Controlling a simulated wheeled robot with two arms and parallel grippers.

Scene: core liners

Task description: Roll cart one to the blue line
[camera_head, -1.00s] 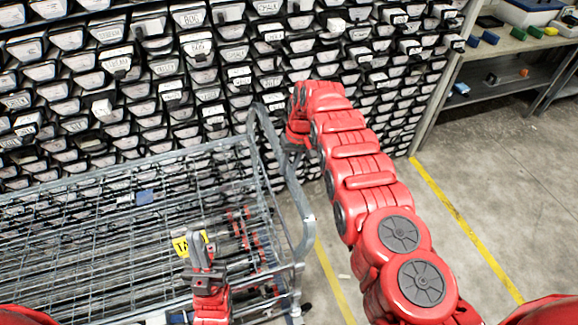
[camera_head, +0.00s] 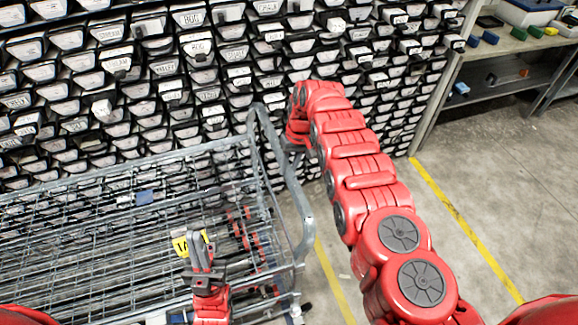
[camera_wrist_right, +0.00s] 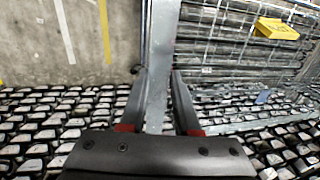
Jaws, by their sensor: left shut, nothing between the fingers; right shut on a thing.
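The cart (camera_head: 305,232) is a grey wire-mesh trolley with a tubular handle frame at its right end, filling the lower left of the head view. A yellow tag (camera_head: 181,246) with dark marks hangs on it, partly hidden by my left gripper; I cannot read it fully. My right gripper (camera_head: 291,146) is shut on the handle frame's upright bar; the right wrist view shows the grey bar (camera_wrist_right: 160,75) between its fingers. My left gripper (camera_head: 199,245) is shut and empty, over the cart's mesh beside the tag. No blue line shows.
A tall rack of labelled core boxes (camera_head: 200,47) stands right behind the cart. A shelf bench (camera_head: 520,45) with small coloured blocks is at the upper right. Yellow floor lines (camera_head: 462,222) cross the grey concrete right of the cart, where the floor is open.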

